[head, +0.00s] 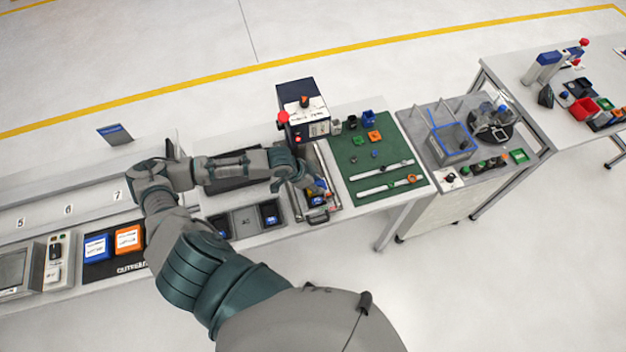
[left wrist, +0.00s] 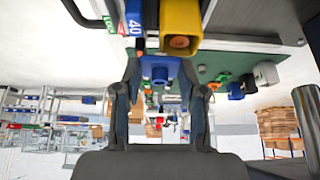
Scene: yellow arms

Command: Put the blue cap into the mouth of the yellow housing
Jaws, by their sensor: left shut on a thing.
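My left gripper (head: 307,182) reaches over the tray-like fixture on the bench in the head view. In the left wrist view its two fingers (left wrist: 160,78) are shut on the blue cap (left wrist: 160,68), which shows between the fingertips. The yellow housing (left wrist: 180,20) is just beyond the cap, slightly right of it, with its round mouth (left wrist: 180,42) facing the camera. The cap appears apart from the mouth and offset to the left. In the head view the gripper largely hides the cap and housing. My right gripper is not in view.
A blue block marked 40 (left wrist: 134,20) stands beside the housing. A green mat (head: 362,150) with small parts and rails lies right of the fixture. A box with a red button (head: 303,112) stands behind. Dark bins (head: 245,222) lie to the left.

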